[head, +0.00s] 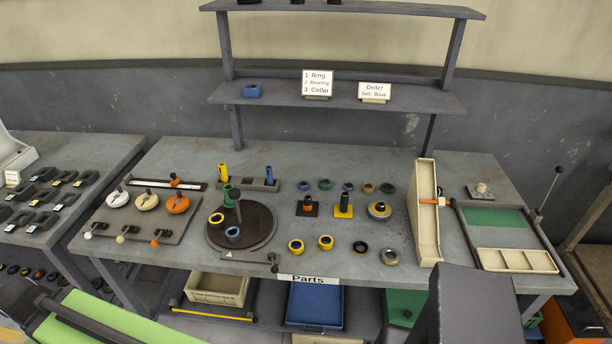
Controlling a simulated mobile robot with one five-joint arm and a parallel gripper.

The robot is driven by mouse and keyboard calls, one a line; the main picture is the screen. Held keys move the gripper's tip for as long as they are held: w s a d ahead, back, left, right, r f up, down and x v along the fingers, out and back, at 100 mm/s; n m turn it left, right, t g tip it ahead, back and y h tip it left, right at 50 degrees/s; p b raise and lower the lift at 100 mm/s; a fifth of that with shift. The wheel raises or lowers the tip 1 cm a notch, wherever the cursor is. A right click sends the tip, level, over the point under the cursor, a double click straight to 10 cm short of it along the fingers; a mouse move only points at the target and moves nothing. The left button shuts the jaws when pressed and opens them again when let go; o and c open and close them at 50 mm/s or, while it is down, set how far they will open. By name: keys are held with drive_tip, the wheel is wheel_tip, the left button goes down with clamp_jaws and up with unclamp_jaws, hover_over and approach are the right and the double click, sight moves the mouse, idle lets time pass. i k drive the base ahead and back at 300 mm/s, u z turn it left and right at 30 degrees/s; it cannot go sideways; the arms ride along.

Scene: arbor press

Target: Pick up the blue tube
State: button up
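A slim upright blue tube (269,174) stands at the right end of a low grey rack (250,184) towards the back of the workbench, left of the middle. A yellow tube (223,170) stands at the rack's left end. A green piece (227,190) is just in front of the rack, by the dark post of a round black turntable (262,221). The lower part of the blue tube is hidden in the rack. I cannot make out my gripper's fingers anywhere in the view.
Yellow, blue and green rings and several fixtures stand on the bench (340,268) right of the turntable. An upright beige tray (426,220) and a green mat (494,217) are further right. A shelf (410,100) with signs rises behind. Lever-like parts (178,204) stand left.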

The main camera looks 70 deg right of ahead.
sight(269, 175)
drive_tip(key=z, duration=0.8)
drive_tip(key=i, duration=1)
